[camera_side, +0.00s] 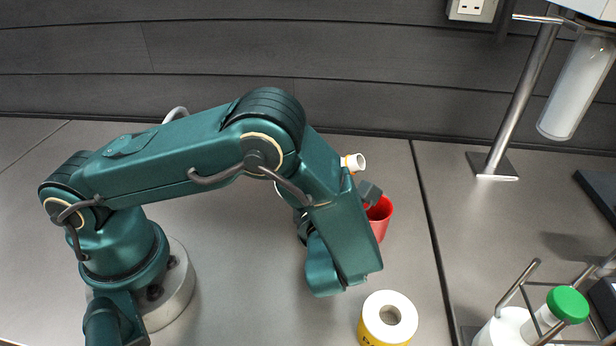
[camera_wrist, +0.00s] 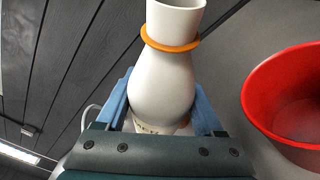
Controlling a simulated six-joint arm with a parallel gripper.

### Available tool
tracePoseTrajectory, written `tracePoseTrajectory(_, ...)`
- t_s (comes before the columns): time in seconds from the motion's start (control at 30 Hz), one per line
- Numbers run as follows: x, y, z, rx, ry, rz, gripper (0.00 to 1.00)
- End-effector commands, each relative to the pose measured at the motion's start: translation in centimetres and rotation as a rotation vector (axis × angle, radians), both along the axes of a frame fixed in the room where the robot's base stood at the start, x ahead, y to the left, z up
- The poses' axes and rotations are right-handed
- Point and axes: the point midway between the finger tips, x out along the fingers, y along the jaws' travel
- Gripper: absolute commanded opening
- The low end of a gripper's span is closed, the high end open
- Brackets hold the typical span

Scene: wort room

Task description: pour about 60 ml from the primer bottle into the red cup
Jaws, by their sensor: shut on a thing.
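The primer bottle is white with an orange ring at its neck; it fills the middle of the wrist view (camera_wrist: 163,85). My gripper (camera_wrist: 163,108) is shut on its body with blue fingers on both sides. In the side view its neck (camera_side: 357,161) shows past my arm, tilted with the mouth toward the right; my arm hides most of its body. The red cup (camera_side: 381,217) stands on the bench below and right of the mouth, partly behind my wrist. It is also at the right of the wrist view (camera_wrist: 262,98). No stream shows; I cannot tell the cup's contents.
At right are a wire rack with a green-capped bottle (camera_side: 567,304) and a metal stand (camera_side: 520,100) beside a hanging pale cylinder (camera_side: 578,85). A dark seam crosses the bench.

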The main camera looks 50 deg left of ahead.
Motion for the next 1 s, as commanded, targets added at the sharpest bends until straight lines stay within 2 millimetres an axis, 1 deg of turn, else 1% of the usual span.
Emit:
tracePoseTrajectory(0.5,-0.4,0.7,-1.2,0.289,0.147,0.001,0.01)
tracePoseTrajectory(0.53,-0.2,0.3,-0.7,0.325,0.162,-0.001,0.01)
tracePoseTrajectory(0.6,-0.1,0.2,-0.3,0.353,0.179,0.001,0.01)
tracePoseTrajectory(1.0,0.1,-0.1,0.7,0.451,0.23,0.001,0.01)
